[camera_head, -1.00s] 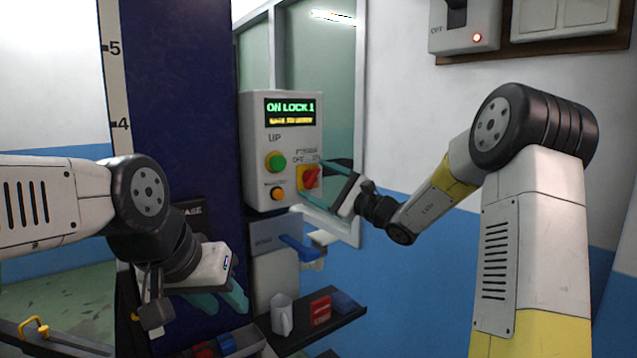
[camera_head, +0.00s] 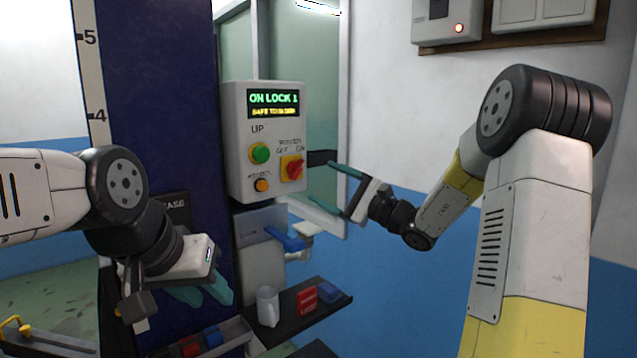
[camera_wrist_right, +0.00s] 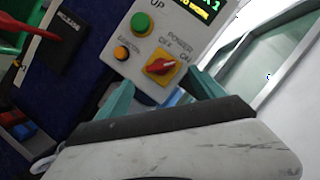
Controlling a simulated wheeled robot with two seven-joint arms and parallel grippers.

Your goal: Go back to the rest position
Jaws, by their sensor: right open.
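My right gripper (camera_head: 326,186) is open and empty, just right of the control box (camera_head: 236,172) and apart from it. The box has a lit display reading "ON LOCK 1", a green button (camera_head: 259,153), an orange button (camera_head: 261,185) and a red rotary knob (camera_head: 292,168) on a yellow plate. In the right wrist view the knob (camera_wrist_right: 160,67) lies beyond the spread teal fingers (camera_wrist_right: 160,95). My left gripper (camera_head: 202,291) hangs low in front of the dark blue column; its teal fingers are partly hidden, and their gap is unclear.
The dark blue column (camera_head: 155,90) stands left of the box.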

